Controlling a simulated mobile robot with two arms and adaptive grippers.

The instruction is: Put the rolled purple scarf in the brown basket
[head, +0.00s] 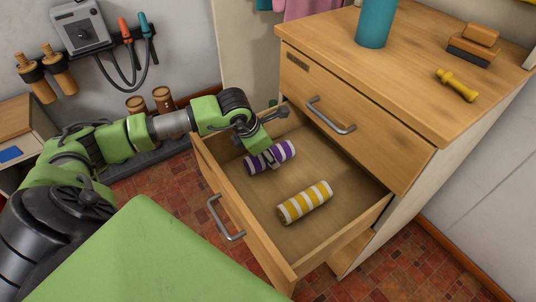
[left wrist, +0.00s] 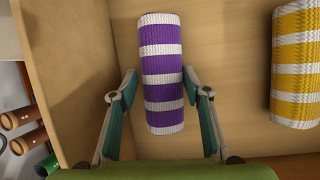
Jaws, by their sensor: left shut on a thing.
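The rolled purple scarf (head: 284,152), purple with white stripes, lies in the open wooden drawer (head: 318,245). It also shows upper middle in the left wrist view (left wrist: 162,62). My left gripper (head: 269,160) reaches down into the drawer and is shut on the scarf near one end. In the left wrist view, its fingers (left wrist: 163,90) lie along both sides of the roll. The scarf appears to be still at the drawer floor. I see no brown basket in either view. My right gripper is not in view.
A rolled yellow-and-white scarf (head: 304,202) lies to the right in the same drawer. The drawer walls surround both rolls. The closed upper drawer (head: 350,115) is above. The cabinet top holds a teal cylinder (head: 376,22), a brush (head: 474,42) and a yellow handle-like object (head: 457,85).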

